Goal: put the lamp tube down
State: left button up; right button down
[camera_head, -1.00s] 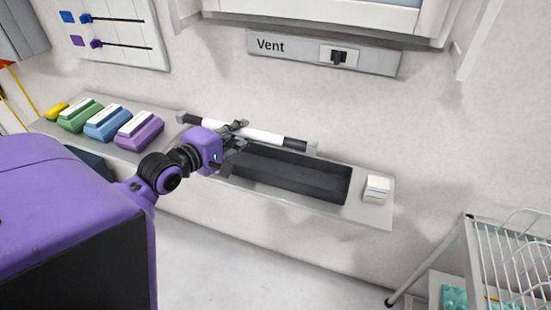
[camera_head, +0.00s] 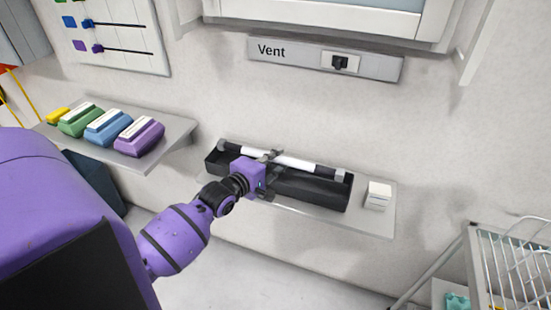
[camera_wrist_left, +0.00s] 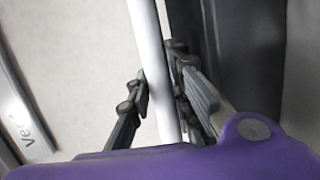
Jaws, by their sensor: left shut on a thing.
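The lamp tube (camera_head: 300,162) is white with dark bands near its grey ends. It lies slantwise over the back part of the black tray (camera_head: 318,199); I cannot tell whether it touches the tray. My left gripper (camera_head: 270,157) is shut around the middle of the tube. In the left wrist view the tube (camera_wrist_left: 150,45) passes between the two dark fingers of the gripper (camera_wrist_left: 163,95), with the dark tray (camera_wrist_left: 245,60) to the right. My arm hides part of the tray's front. My right gripper is not in view.
The tray stands on a grey wall shelf (camera_head: 350,222) with a small white block (camera_head: 378,195) at its right. Another shelf (camera_head: 175,148) at left holds several coloured blocks. A Vent panel (camera_head: 300,55) is above. A wire cart (camera_head: 500,255) stands at lower right.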

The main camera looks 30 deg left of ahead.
pick_arm(q)
jog(key=shift+r, duration=0.2)
jog(key=shift+f, duration=0.1)
jog(key=shift+f, duration=0.5)
jog(key=o, duration=0.8)
jog(key=shift+o, duration=0.4)
jog(key=shift+f, duration=0.1)
jog(key=shift+s+f, duration=0.1)
jog(key=shift+f, duration=0.1)
jog(key=shift+r, duration=0.1)
